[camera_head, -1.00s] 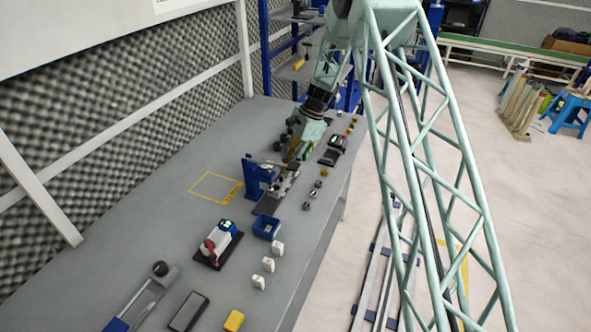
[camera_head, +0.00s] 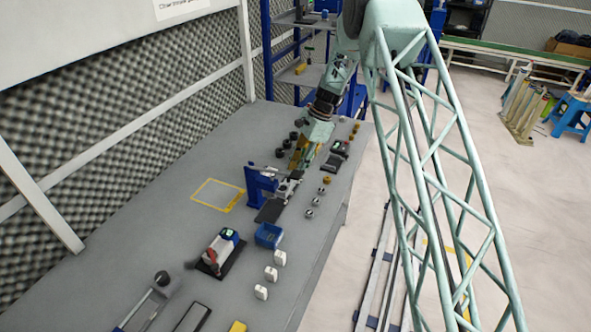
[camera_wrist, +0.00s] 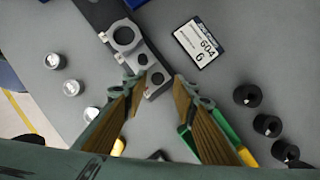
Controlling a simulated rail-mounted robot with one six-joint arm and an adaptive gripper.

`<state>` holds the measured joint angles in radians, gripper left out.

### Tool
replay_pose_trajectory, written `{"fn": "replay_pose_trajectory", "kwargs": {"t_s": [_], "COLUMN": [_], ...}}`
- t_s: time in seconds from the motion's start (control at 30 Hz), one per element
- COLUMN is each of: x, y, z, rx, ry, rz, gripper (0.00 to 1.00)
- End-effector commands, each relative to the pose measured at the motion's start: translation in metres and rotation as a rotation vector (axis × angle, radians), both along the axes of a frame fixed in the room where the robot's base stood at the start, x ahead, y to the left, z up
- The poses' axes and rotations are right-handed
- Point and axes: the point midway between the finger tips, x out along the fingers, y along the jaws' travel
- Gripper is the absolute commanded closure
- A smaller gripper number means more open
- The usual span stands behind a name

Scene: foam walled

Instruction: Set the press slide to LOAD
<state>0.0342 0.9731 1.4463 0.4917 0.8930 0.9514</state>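The blue press (camera_head: 256,184) stands on the bench in the head view, with its dark slide rail (camera_head: 270,210) and grey slide block (camera_head: 287,187) at its right side. In the wrist view the grey slide block (camera_wrist: 136,60) shows a large round ring and smaller holes, on a dark rail (camera_wrist: 92,12). My gripper (camera_head: 302,160) is beside the far end of the slide. In the wrist view my gripper (camera_wrist: 160,88) is open, its fingers apart with nothing held. The left fingertip is close to the block's near end; I cannot tell whether it touches. No LOAD mark is readable.
A printed card (camera_wrist: 202,44) lies right of the slide. Several black knobs (camera_wrist: 268,125) stand on the right, and round metal parts (camera_wrist: 70,88) on the left. A blue bin (camera_head: 269,235) and a red-and-white device (camera_head: 218,252) are nearer on the bench. A yellow-marked square (camera_head: 205,204) is empty.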

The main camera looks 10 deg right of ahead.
Motion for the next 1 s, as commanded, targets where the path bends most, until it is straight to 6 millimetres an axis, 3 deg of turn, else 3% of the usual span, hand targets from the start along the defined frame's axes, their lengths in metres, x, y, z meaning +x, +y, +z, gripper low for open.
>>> {"fn": "replay_pose_trajectory", "kwargs": {"t_s": [0.47,0.77,1.0], "x": [0.000,0.003,0.006], "y": [-0.002,-0.013,-0.026], "z": [0.006,0.033,0.066], "rx": [0.001,0.000,0.001], "ry": [0.001,0.001,0.000], "rz": [0.000,0.001,0.000], "gripper": [0.74,0.74,0.74]}}
